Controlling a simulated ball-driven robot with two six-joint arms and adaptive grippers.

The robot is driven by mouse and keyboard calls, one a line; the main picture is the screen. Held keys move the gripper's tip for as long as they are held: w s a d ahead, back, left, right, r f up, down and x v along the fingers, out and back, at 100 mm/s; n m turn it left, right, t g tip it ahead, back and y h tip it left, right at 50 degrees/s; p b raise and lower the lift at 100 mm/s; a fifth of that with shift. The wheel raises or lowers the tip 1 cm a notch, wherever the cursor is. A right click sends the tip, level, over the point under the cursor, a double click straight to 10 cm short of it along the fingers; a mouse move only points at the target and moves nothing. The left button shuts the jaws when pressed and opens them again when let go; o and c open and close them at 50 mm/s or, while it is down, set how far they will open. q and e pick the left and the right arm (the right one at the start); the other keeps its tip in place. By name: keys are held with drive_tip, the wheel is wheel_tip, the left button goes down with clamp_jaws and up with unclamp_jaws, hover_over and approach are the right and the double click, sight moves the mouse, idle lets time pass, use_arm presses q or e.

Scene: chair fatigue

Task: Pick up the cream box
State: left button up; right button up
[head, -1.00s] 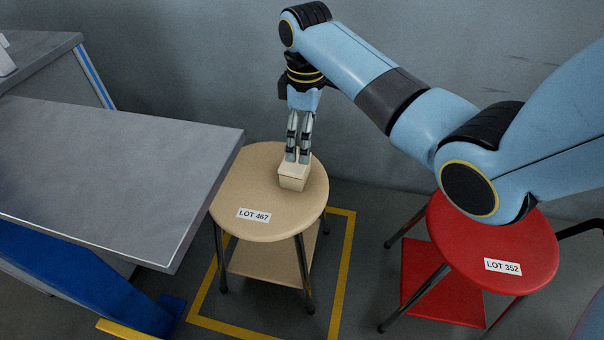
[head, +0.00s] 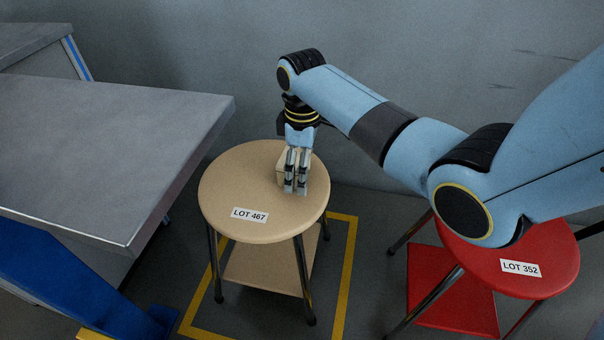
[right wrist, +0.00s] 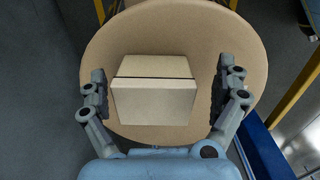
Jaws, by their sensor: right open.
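The cream box (head: 281,168) sits on the round tan stool (head: 230,190) with the LOT 467 label. In the head view my right gripper (head: 296,190) is down at the box, and its fingers hide much of it. In the right wrist view the box (right wrist: 155,100), with a dark band across it, lies between the two open fingers (right wrist: 162,90). A gap shows on each side, so the fingers are not closed on it. My left gripper is not in view.
A grey table (head: 100,150) stands to the left of the stool. A red stool (head: 545,255) labelled LOT 352 stands at the right, under my right arm. A yellow floor outline (head: 348,270) surrounds the tan stool. A grey wall is behind.

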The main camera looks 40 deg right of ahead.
drive_tip(key=c, duration=1.3)
drive_tip(key=shift+c, duration=0.2)
drive_tip(key=shift+r, duration=0.1)
